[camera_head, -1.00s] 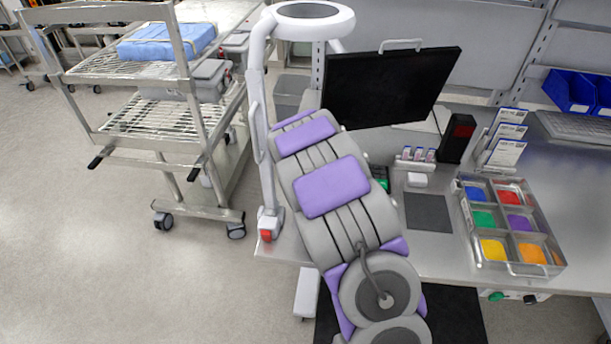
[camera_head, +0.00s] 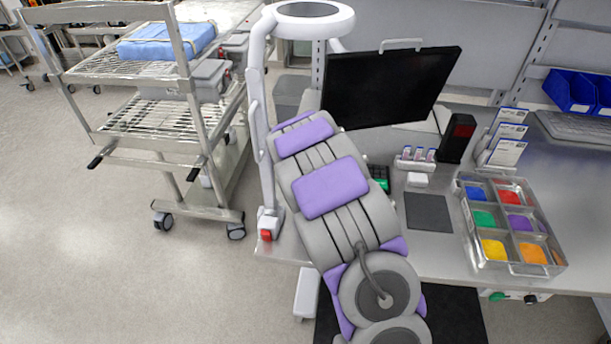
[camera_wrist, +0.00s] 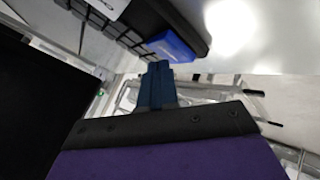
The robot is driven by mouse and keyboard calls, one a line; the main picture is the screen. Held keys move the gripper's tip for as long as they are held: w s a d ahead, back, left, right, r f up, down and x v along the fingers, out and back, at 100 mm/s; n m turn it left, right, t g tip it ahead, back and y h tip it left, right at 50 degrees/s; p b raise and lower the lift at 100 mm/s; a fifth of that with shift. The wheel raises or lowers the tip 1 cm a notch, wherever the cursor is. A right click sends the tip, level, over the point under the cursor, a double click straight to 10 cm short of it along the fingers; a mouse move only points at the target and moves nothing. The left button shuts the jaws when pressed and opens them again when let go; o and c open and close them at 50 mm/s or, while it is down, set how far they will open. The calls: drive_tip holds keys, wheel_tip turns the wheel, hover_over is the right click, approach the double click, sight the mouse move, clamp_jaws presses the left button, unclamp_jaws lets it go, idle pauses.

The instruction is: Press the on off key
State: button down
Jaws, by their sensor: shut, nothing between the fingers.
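I cannot make out an on off key in either view. A dark device with green on it (camera_head: 380,178) sits on the bench, partly hidden behind my arm in the head view; its keys are too small to tell. A black monitor (camera_head: 388,88) stands tilted behind my arm. My gripper is hidden in the head view. In the wrist view, my gripper (camera_wrist: 160,66) shows as blue fingers, shut and empty, and I see them touching nothing.
A steel bench holds a tray (camera_head: 483,264) of coloured compartments, a dark pad (camera_head: 428,212), a small vial rack (camera_head: 416,160) and a black box (camera_head: 457,138). A lamp (camera_head: 256,120) rises left of my arm. A wire cart (camera_head: 150,112) stands on the left; open floor lies in front.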

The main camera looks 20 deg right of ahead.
drive_tip(key=shift+f, duration=0.5)
idle(0.5)
drive_tip(key=shift+r, duration=0.15)
drive_tip(key=shift+r+p, duration=0.3)
drive_tip(key=shift+r, duration=0.45)
drive_tip(key=shift+r+p, duration=1.3)
drive_tip(key=shift+r, duration=1.2)
